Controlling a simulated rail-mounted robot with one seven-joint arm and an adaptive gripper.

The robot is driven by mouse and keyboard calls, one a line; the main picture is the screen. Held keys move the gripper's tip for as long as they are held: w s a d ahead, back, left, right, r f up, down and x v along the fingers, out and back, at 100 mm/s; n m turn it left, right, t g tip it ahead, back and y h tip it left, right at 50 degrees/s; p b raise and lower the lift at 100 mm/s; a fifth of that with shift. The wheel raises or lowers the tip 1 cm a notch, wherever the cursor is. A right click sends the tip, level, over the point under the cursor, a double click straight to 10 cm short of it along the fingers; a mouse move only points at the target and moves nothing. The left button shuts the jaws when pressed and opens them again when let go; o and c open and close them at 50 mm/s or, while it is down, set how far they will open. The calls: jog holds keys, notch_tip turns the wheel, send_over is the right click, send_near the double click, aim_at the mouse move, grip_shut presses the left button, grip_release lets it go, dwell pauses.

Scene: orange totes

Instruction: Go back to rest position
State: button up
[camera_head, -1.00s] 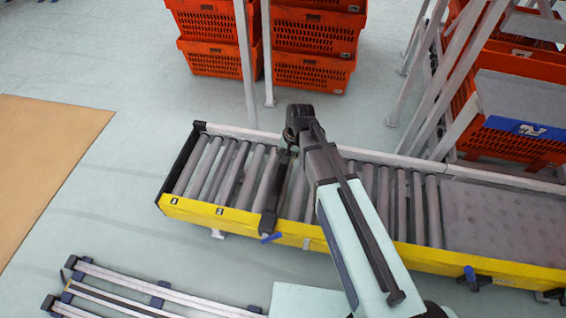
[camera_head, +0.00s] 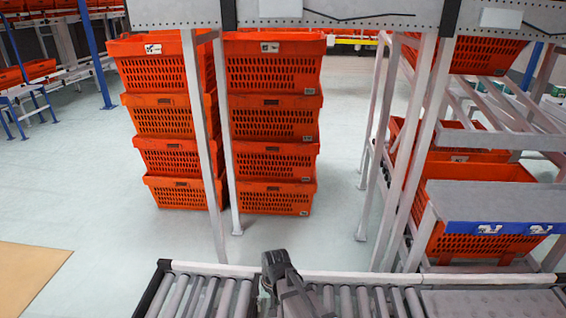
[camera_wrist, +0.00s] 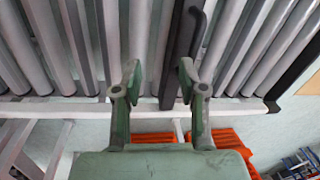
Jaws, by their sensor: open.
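My gripper (camera_wrist: 158,78) shows in the wrist view with its two fingers apart and nothing between them. Grey conveyor rollers and a dark crossbar lie beyond the fingertips. In the head view my dark arm end shows at the bottom centre, over the roller conveyor (camera_head: 360,277). The fingers cannot be made out there.
Two stacks of orange totes (camera_head: 172,150) (camera_head: 273,145) stand behind the conveyor. A rack with more orange totes (camera_head: 462,240) is at the right. Grey posts (camera_head: 205,140) rise near the stacks. Pale floor (camera_head: 70,180) is open at the left.

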jog(key=s+d+f+g+p, duration=0.1)
jog(key=s+d+f, duration=0.2)
jog(key=s+d, duration=0.2)
jog(key=s+d+f+g+h+p, duration=0.1)
jog(key=s+d+f+p, duration=0.1)
jog(key=s+d, duration=0.3)
jog(key=s+d+f+g+p, duration=0.1)
jog(key=s+d+f, duration=0.4)
jog(key=s, duration=0.2)
jog(key=shift+f+h, duration=0.1)
jog(key=shift+h, duration=0.2)
jog(key=s+d+f+g+p, duration=0.1)
jog(key=s+d, duration=0.3)
jog(key=s, duration=0.5)
jog(key=s+d+m+g+p, duration=0.1)
jog(key=s+d+g+p, duration=0.1)
jog(key=s, duration=0.8)
jog(key=shift+d+f+g+p, duration=0.4)
jog(key=shift+d+p, duration=0.45)
jog(key=shift+p, duration=0.05)
